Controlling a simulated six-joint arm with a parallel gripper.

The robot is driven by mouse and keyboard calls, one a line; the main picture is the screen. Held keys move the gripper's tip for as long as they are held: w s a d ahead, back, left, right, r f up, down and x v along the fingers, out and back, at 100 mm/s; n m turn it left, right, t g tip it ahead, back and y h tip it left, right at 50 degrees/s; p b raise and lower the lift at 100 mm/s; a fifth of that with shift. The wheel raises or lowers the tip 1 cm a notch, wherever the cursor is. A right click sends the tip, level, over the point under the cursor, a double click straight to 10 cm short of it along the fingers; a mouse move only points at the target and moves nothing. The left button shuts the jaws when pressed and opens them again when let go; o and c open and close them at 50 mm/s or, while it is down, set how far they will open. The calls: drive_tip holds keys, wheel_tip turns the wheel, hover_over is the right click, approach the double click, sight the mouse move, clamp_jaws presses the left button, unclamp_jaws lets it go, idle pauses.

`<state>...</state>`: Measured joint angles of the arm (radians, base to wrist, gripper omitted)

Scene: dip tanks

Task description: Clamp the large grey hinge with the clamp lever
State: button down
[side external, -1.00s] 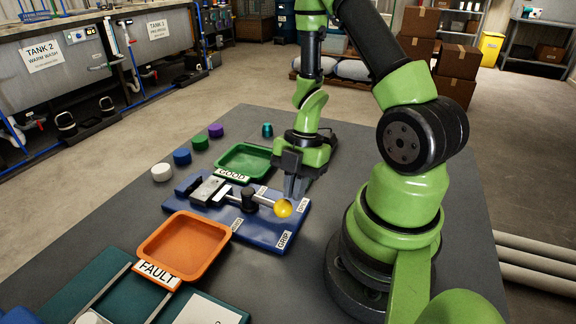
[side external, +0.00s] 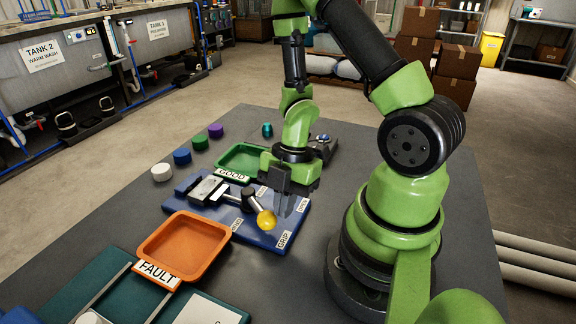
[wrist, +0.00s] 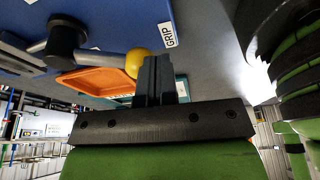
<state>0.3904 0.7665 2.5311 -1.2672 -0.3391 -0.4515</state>
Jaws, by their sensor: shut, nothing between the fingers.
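The blue fixture board (side external: 262,239) carries the large grey hinge (side external: 205,189) at its left end. My gripper (side external: 286,208) is shut and empty, fingers down, just right of the knob. In the wrist view the knob (wrist: 137,63) sits right against the fingers (wrist: 154,78); whether they touch is hard to tell.
An orange FAULT tray (side external: 186,246) stands in front of the board and a green GOOD tray (side external: 243,160) behind it. Several coloured round pieces (side external: 182,156) line the table's left edge. A dark plate with a small part (side external: 322,139) lies behind my gripper.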

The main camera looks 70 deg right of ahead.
drive_tip(key=shift+r, duration=0.1)
idle(0.4)
drive_tip(key=v, duration=0.9)
drive_tip(key=shift+r, duration=0.4)
drive_tip(key=shift+d, duration=0.15)
drive_tip(key=w+d+r+m+t+h, duration=0.1)
drive_tip(key=w+r+m+t+h, duration=0.2)
drive_tip(key=r+m+t+h, duration=0.25)
drive_tip(key=w+d+r+m+t+h, duration=0.2)
drive_tip(key=w+r+m+t, duration=0.2)
drive_tip(key=r+m, duration=0.4)
drive_tip(key=s+a+r+m+g+y, duration=0.2)
drive_tip(key=s+a+m+y, duration=0.4)
drive_tip(key=s+a, duration=0.4)
drive_tip(key=shift+s+a+r+m, duration=0.2)
drive_tip(key=shift+a+m, duration=0.3)
drive_tip(key=shift+m, duration=0.25)
